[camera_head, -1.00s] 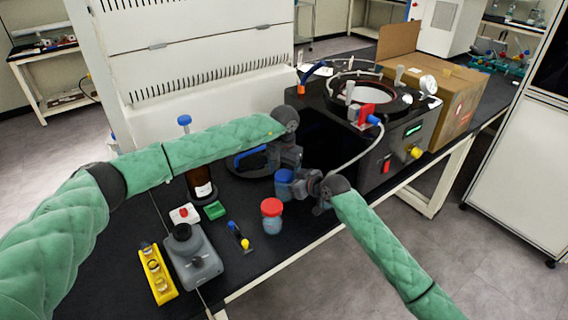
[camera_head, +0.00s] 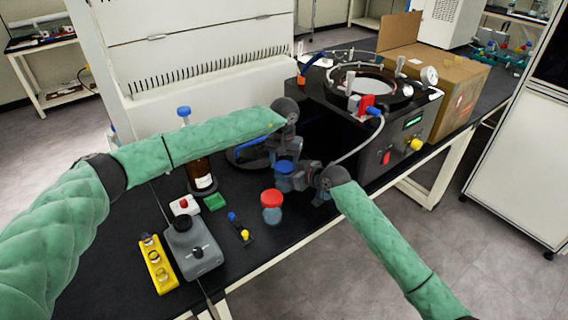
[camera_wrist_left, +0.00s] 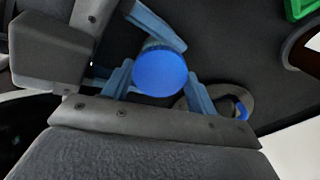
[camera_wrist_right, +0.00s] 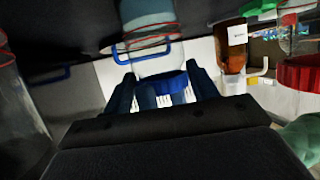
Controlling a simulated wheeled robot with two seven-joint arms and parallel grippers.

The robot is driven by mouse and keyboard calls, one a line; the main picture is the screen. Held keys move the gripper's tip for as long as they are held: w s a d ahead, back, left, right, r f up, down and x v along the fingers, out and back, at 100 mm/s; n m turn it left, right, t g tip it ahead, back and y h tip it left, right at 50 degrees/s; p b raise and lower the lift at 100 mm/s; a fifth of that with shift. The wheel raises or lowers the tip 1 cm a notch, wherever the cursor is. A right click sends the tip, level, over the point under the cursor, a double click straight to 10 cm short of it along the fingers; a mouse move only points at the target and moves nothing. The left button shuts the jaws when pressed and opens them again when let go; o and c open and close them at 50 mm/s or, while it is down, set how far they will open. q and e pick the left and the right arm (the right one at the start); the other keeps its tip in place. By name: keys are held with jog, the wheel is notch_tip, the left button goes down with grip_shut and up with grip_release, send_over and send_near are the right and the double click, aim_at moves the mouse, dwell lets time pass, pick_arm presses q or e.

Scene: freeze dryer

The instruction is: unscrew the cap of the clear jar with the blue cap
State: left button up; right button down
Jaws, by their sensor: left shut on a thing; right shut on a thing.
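The clear jar's blue cap (camera_head: 284,167) is at mid-table in the head view, and fills the middle of the left wrist view (camera_wrist_left: 160,72). My left gripper (camera_head: 288,154) reaches over from behind, its fingers shut around the cap. My right gripper (camera_head: 297,182) comes from the right and is shut on the jar, just below the cap. The jar's body is mostly hidden by the grippers in the head view. The right wrist view is upside down and shows the blue cap (camera_wrist_right: 173,83) near the right fingers. Whether the cap has turned cannot be told.
A red-capped jar (camera_head: 272,206) stands close in front. The black freeze dryer (camera_head: 400,130) stands to the right.

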pick_arm(q)
jog(key=shift+n, duration=0.3)
jog(key=o, duration=1.1)
jog(key=shift+c, duration=0.2)
jog(key=shift+r, duration=2.25)
jog(key=shift+c, duration=0.3)
jog(key=shift+r+m, duration=1.6)
jog(key=shift+r, duration=0.1)
jog(key=shift+f, duration=3.95)
